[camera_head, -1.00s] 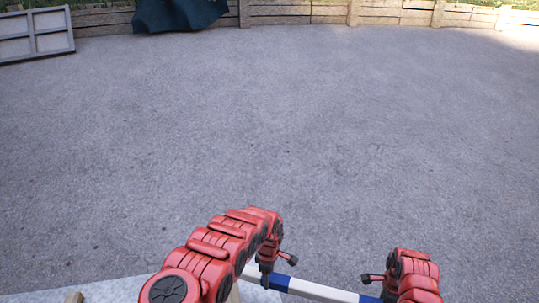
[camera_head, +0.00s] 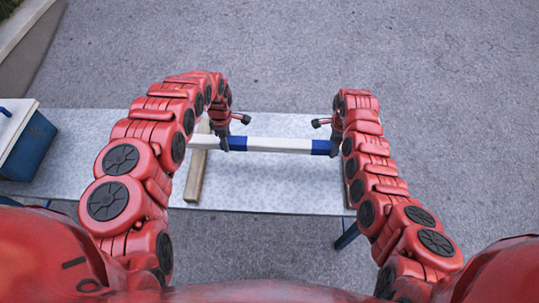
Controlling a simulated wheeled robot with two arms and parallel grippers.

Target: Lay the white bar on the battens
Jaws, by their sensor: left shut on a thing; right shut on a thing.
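The white bar (camera_head: 280,145) with blue bands spans between my two grippers, roughly level, over the pale grey tabletop (camera_head: 270,185). My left gripper (camera_head: 225,143) is shut on the bar at the left blue band. My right gripper (camera_head: 334,148) is shut on it at the right blue band. A wooden batten (camera_head: 194,178) lies under the bar's left part, running front to back. Another batten (camera_head: 348,194) is mostly hidden behind my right arm. Whether the bar touches the battens I cannot tell.
A blue bin (camera_head: 30,145) with a pale top stands at the table's left end. Grey paving (camera_head: 290,55) lies open beyond the table. A kerb (camera_head: 22,22) shows at the top left. The tabletop between the battens is clear.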

